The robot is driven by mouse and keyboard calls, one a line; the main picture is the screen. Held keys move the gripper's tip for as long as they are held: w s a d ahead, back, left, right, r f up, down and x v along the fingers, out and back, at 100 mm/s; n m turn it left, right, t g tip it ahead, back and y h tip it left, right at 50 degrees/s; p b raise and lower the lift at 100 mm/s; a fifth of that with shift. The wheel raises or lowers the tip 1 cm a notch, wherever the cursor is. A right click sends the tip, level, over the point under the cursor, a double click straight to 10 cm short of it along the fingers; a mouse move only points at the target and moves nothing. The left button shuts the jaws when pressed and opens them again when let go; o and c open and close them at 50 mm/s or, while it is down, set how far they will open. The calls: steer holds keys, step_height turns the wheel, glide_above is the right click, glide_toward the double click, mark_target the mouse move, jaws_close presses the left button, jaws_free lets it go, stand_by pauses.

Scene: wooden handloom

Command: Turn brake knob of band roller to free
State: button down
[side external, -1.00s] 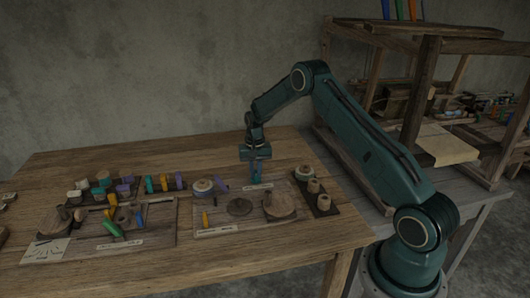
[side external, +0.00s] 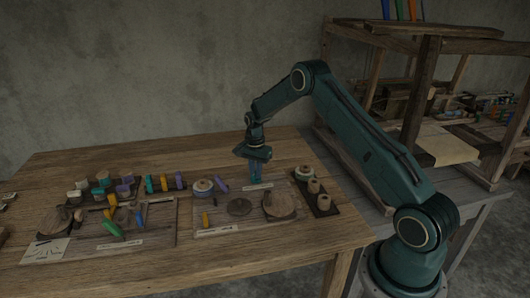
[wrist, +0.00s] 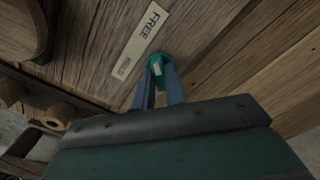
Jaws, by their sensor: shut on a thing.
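The brake knob (wrist: 158,66) is small, round and green with a pale mark on top, seen in the wrist view. My gripper (wrist: 160,82) is shut on it, with a blue finger on either side. A pale label strip (wrist: 140,42) beside the knob reads FREE at its upper end; the word at its lower end is too small to read. In the side view my gripper (side external: 254,182) points down at the board, and its fingers hide the knob. I cannot tell which part is the band roller.
A round wooden disc (side external: 280,205) and a flat dark disc (side external: 239,207) lie on the board nearby. A dark tray (side external: 323,205) with spools stands to the right. Coloured pieces (side external: 165,182) are at the left. The loom frame (side external: 430,90) rises at the right.

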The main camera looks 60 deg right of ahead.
stand_by(0.3)
steer(key=c, duration=1.4)
jaws_free()
steer(key=shift+c, duration=0.2)
steer(key=shift+r, duration=0.2)
step_height(320, 180, up, 14)
steer(key=shift+f, duration=0.25)
